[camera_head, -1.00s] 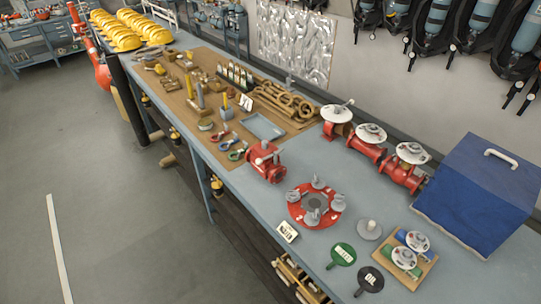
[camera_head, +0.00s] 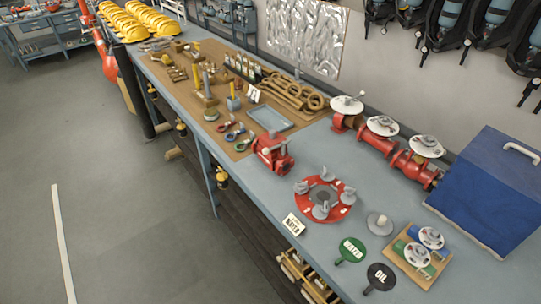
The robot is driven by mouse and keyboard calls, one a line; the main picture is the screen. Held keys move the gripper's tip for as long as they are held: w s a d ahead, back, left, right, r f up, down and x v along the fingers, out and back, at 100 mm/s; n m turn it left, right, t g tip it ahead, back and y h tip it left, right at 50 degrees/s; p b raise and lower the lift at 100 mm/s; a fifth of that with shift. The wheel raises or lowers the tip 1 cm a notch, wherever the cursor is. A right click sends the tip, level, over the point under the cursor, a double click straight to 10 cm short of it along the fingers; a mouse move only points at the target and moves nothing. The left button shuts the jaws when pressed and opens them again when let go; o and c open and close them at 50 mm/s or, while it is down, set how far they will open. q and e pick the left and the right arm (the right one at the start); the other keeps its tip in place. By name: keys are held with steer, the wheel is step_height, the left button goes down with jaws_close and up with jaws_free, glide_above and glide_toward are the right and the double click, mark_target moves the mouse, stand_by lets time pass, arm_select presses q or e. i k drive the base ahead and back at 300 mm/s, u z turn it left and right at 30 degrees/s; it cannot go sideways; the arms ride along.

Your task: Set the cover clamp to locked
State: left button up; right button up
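A red round flange (camera_head: 347,210) lies on the bench at the front middle, with several grey clamp-like knobs around a grey centre. A small red fitting with a grey part on top (camera_head: 272,153) stands just behind it to the left. I cannot tell for sure which of these carries the cover clamp, and its setting is too small to read. Neither of my grippers shows in the head view.
The long grey-blue bench (camera_head: 225,166) runs from back left to front right. Red valves with white handwheels (camera_head: 381,126) stand along the wall. A blue box (camera_head: 490,190), a green WATER sign (camera_head: 350,250), a black OIL sign (camera_head: 381,277) and a valve board (camera_head: 414,271) are at right. Open floor lies left.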

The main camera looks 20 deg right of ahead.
mark_target(265, 151)
steer(key=z, duration=0.85)
steer(key=i, duration=0.35)
steer(key=z, duration=0.85)
